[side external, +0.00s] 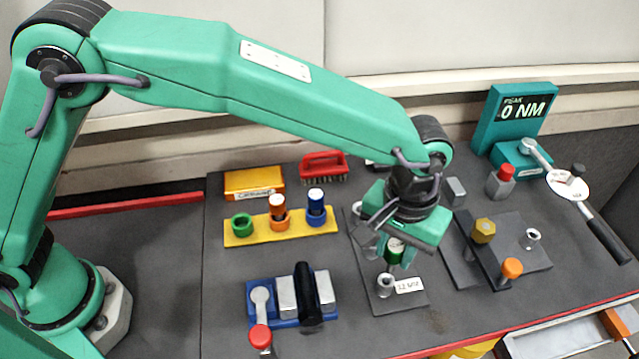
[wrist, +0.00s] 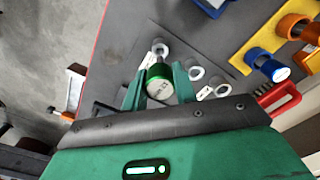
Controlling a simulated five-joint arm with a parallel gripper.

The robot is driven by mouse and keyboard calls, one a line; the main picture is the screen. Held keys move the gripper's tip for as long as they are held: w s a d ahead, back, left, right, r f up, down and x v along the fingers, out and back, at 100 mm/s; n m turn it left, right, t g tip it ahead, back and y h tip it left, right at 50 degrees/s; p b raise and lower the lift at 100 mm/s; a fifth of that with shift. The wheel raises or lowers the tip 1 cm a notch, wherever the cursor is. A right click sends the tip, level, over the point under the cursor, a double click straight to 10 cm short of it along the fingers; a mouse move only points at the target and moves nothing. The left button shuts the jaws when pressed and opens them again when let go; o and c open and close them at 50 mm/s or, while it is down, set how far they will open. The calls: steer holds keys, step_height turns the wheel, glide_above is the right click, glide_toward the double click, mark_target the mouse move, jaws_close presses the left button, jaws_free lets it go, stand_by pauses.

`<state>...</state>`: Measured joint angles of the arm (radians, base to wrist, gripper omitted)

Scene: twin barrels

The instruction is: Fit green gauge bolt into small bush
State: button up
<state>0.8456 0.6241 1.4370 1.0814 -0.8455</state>
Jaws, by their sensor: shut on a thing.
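My gripper (side external: 398,250) is shut on the green gauge bolt (side external: 394,253), gripping its green head between the fingers. In the wrist view the bolt (wrist: 158,82) sits between the fingertips (wrist: 159,92), its pale end face towards the camera. Its shank points down at the front metal bush (side external: 386,284) on a dark plate, beside a white label. That bush also shows in the wrist view (wrist: 160,48), partly hidden behind the bolt. I cannot tell whether the shank tip touches it. Two more bushes (wrist: 195,72) (wrist: 222,91) stand in line on the plate.
A yellow rack (side external: 232,239) holds an empty green collar plus orange and blue gauges. A blue tray (side external: 256,287) with grey blocks stands front left. Right of my gripper is a fixture plate (side external: 540,262) with yellow and orange knobs. A teal readout (side external: 513,110) stands at the back right.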

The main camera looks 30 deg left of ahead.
mark_target(389, 272)
steer(key=shift+f, duration=0.85)
steer(key=shift+f, duration=2.3)
stand_by(1.4)
steer(key=o, duration=1.1)
steer(key=shift+r, duration=3.95)
